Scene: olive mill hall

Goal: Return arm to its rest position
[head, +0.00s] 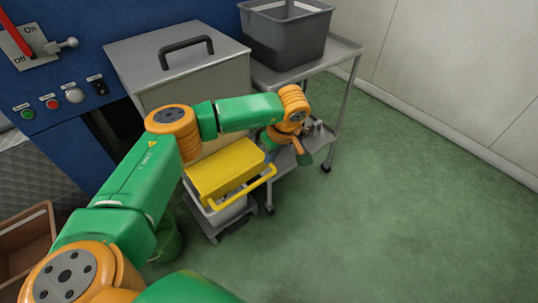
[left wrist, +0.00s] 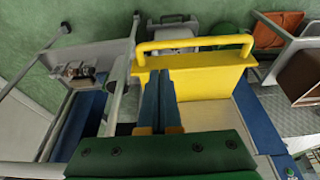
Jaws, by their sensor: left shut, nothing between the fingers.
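My left arm, green and orange, comes in from the lower left of the head view and reaches across to the cart. My left gripper (head: 303,156) is partly hidden behind its own wrist, beside the lower part of the cart. In the left wrist view its two blue fingers (left wrist: 160,84) are together, with nothing between them. They overlap the yellow lid-like part with a bar handle (left wrist: 205,65) in that picture; I cannot tell whether they touch it. My right gripper is not in view.
A metal cart (head: 342,50) carries a grey bin (head: 285,38), with small items on its lower shelf. A steel box with a black handle (head: 180,72) and a blue control panel (head: 60,85) stand left of it. The yellow part (head: 225,170) sits below the forearm. Green floor is clear at right.

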